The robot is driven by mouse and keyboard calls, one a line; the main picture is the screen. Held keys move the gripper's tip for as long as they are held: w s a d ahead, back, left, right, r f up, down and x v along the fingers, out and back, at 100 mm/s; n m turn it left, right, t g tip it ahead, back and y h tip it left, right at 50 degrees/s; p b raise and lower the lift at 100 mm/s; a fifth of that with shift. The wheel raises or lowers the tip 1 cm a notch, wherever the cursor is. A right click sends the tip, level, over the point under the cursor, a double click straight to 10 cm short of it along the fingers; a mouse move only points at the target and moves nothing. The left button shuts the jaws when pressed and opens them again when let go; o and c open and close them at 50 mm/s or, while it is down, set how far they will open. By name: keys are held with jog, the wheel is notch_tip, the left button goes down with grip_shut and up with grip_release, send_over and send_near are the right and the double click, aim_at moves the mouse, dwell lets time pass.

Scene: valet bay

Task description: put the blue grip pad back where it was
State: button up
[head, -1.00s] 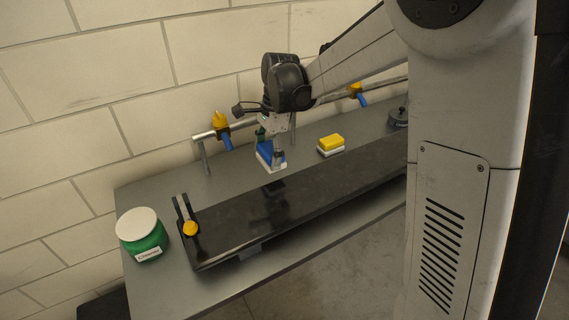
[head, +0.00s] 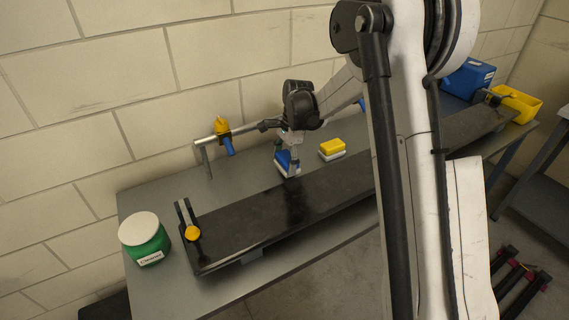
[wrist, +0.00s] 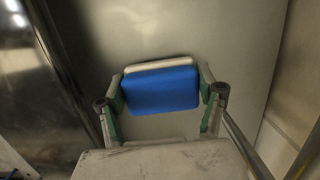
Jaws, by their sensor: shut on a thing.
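The blue grip pad (head: 282,158) with its white underside is held in my gripper (head: 290,166), behind the dark strip on the bench. In the wrist view the blue grip pad (wrist: 160,90) sits between both fingers of my gripper (wrist: 162,96), its pale layer showing along the far edge. Part of it is hidden by my gripper in the head view. I cannot tell whether it touches the bench or hangs just above it. A similar yellow pad (head: 333,146) on a white base lies to its right, apart from it.
The long dark strip (head: 240,215) runs along the grey bench (head: 150,200). A green jar (head: 146,243) stands at the left end. A rail (head: 206,141) with a yellow-and-blue spray head (head: 223,133) is behind. A blue box (head: 468,78) and yellow bin (head: 518,103) are far right.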

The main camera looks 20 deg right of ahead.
jog(key=shift+f, duration=0.65)
jog(key=shift+f, duration=0.1)
jog(key=o, duration=1.6)
jog(key=shift+c, duration=0.2)
